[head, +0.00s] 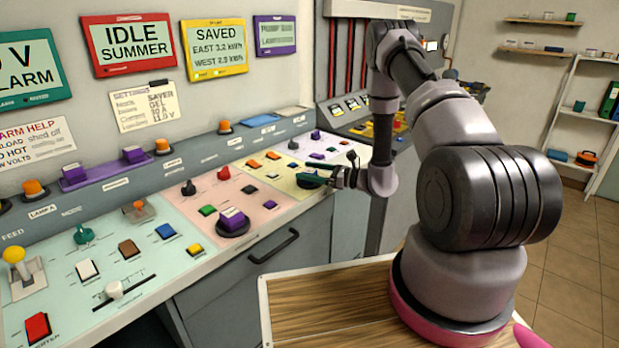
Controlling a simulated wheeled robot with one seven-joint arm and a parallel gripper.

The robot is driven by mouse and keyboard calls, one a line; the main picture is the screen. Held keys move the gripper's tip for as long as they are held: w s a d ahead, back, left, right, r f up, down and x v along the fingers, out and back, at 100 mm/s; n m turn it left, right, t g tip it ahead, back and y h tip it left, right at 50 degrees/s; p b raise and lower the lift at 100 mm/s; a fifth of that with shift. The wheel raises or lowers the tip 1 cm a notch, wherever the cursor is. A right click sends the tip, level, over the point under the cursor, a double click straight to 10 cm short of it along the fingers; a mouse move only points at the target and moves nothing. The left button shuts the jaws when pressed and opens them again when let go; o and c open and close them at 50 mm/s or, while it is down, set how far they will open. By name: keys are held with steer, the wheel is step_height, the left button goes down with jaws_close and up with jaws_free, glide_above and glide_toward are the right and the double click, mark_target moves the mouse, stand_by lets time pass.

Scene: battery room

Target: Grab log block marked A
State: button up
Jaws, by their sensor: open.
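No letter A is readable on any block, so I cannot tell which one is the log block. My gripper (322,177) is open, above the pale yellow panel at the console's right part, apart from these blocks. Its fingertips are small and partly unclear.
The sloped console (150,235) carries many buttons, a yellow-knobbed lever (14,256) and a white slider (114,290). Orange knobs line its back ledge. A drawer handle (274,246) juts from its front. Shelving (577,110) stands at the right; floor there is clear.

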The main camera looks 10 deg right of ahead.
jaws_close()
steer(key=shift+r, duration=0.1)
